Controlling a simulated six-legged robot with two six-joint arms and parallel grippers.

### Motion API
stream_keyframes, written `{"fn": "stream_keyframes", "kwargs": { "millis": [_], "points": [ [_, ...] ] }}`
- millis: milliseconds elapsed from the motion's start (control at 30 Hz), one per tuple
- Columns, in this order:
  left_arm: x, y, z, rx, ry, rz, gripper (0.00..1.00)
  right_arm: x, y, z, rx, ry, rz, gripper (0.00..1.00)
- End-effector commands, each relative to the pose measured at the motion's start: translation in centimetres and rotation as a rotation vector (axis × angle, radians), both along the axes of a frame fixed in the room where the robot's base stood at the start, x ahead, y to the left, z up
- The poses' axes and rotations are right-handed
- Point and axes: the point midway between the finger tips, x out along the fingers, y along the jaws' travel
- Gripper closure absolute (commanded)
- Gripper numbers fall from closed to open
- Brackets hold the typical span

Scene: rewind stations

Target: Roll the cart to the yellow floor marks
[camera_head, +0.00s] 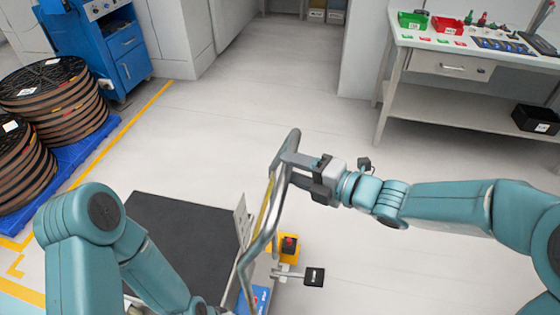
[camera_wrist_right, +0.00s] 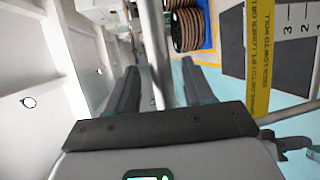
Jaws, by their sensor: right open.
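The cart's dark deck (camera_head: 180,230) is at the bottom centre of the head view, with its grey tubular handle (camera_head: 258,245) standing at its right side. My right gripper (camera_head: 291,163) is at the top of the handle. In the right wrist view its fingers (camera_wrist_right: 160,82) are apart, with the handle tube (camera_wrist_right: 154,50) running between them. I cannot tell if either finger touches it. My left arm reaches over the cart's near left part; its gripper is outside the view. Yellow floor marks show as a long line (camera_head: 125,132) and a corner piece (camera_head: 15,266) at left.
Brown reels (camera_head: 52,95) stand on a blue pallet (camera_head: 75,150) at left, beyond the yellow line. A blue cabinet (camera_head: 125,60) is behind them. A workbench (camera_head: 450,95) with small bins is at back right. Open floor (camera_head: 245,115) lies between.

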Motion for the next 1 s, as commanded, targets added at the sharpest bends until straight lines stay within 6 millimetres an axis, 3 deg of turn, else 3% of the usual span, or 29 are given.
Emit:
{"fn": "stream_keyframes", "kwargs": {
  "millis": [233,600,633,767,1000],
  "points": [
    [0.0,0.0,0.3,0.0,0.0,0.0,1.0,2.1,3.0,-0.6,0.0,0.0,0.001,0.48],
    [0.0,0.0,0.3,0.0,0.0,0.0,1.0,2.8,3.5,-0.8,0.001,0.001,-0.001,0.48],
    [0.0,0.0,0.3,0.0,0.0,0.0,1.0,2.8,3.5,-0.8,0.001,0.001,-0.001,0.55],
    [0.0,0.0,0.3,0.0,0.0,0.0,1.0,2.8,3.5,-0.8,0.001,0.001,-0.001,0.97],
    [0.0,0.0,0.1,0.0,0.0,0.0,1.0,2.8,3.8,-0.9,0.001,0.001,0.001,1.0]
  ]
}}
